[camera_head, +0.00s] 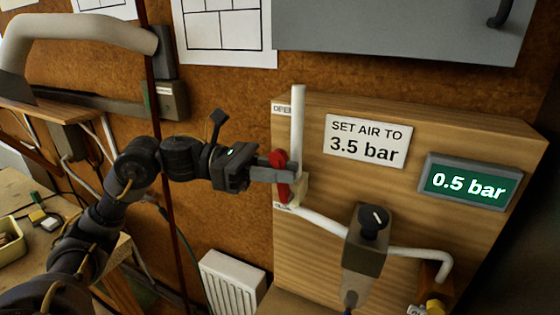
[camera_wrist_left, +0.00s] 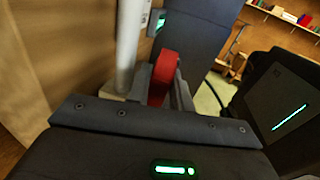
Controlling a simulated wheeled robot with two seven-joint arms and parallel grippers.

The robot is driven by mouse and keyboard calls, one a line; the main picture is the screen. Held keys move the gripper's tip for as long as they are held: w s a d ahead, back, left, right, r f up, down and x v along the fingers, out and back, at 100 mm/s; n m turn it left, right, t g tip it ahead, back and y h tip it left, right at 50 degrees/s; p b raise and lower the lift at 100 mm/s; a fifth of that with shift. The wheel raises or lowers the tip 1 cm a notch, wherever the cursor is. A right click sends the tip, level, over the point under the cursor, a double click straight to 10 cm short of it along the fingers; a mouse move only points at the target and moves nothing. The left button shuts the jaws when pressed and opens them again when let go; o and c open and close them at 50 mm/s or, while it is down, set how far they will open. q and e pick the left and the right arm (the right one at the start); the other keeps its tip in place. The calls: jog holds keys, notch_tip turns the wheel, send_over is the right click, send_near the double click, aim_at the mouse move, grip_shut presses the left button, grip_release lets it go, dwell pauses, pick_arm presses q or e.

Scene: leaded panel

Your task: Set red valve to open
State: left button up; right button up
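The red valve (camera_head: 281,160) has a short red handle on a white vertical pipe (camera_head: 298,125) at the left edge of the wooden board. A label reading OPEN (camera_head: 282,109) is above it; a lower label (camera_head: 282,206) is too small to read surely. My left gripper (camera_head: 280,174) reaches in from the left, its fingers at the handle. In the left wrist view the red handle (camera_wrist_left: 163,75) stands between the two fingers, which look closed on it. The handle looks roughly upright, partly hidden by the fingers. My right gripper is not in view.
The wooden board (camera_head: 480,240) carries a sign "SET AIR TO 3.5 bar" (camera_head: 367,141), a green display reading 0.5 bar (camera_head: 468,185) and a regulator with a black knob (camera_head: 373,222). A white radiator-like box (camera_head: 232,283) is below left. A workbench (camera_head: 40,185) is at far left.

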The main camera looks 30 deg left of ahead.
pick_arm(q)
jog(key=shift+c, duration=0.2)
grip_shut()
jog(key=shift+d+y+b, duration=0.25)
jog(key=shift+y+b, duration=0.15)
jog(key=shift+b, duration=0.05)
jog(key=shift+o, duration=0.2)
grip_release()
